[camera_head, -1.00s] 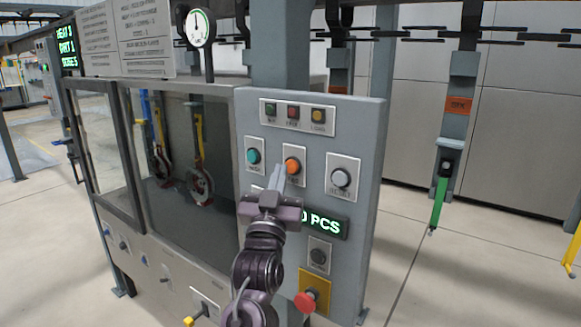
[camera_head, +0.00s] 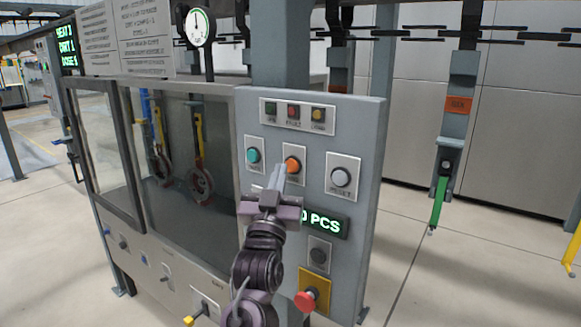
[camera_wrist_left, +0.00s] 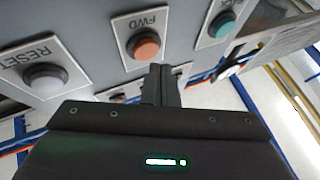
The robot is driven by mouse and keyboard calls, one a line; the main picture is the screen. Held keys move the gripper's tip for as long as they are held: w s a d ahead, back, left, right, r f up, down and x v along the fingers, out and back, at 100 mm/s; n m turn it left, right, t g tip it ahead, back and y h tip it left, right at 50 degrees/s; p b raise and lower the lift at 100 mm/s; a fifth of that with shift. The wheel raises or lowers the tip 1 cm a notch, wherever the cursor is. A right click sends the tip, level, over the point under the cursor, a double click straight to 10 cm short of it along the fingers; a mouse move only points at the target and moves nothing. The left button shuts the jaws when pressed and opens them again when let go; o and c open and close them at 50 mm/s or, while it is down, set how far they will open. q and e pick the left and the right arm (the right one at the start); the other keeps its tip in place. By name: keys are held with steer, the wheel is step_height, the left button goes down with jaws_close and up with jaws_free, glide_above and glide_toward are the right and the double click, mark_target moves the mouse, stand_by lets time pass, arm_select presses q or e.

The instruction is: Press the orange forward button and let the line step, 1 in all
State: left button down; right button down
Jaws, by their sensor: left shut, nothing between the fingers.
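The orange forward button (camera_head: 292,165), labelled FWD in the wrist view (camera_wrist_left: 143,45), sits on the grey control panel (camera_head: 365,130). My left gripper (camera_head: 281,167) is shut and empty, its fingers pointing at the button from the front. In the wrist view its fingertips (camera_wrist_left: 160,70) show just beside the button's plate; I cannot tell whether they touch. The button looks unpressed, standing proud of its plate. A green display (camera_head: 320,222) below, partly hidden by my gripper, reads "0 PCS". My right gripper is not in view.
A teal button (camera_head: 253,156) is left of the orange one and a grey reset button (camera_head: 341,177) right. A red mushroom button (camera_head: 307,300) sits lower. Hooks hang from the overhead chain (camera_head: 400,36); one carries a green part (camera_head: 439,203). A glazed cabinet stands left.

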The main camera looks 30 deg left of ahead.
arm_select(q)
steer(key=shift+w, duration=0.2)
stand_by(0.7)
steer(key=shift+w, duration=0.25)
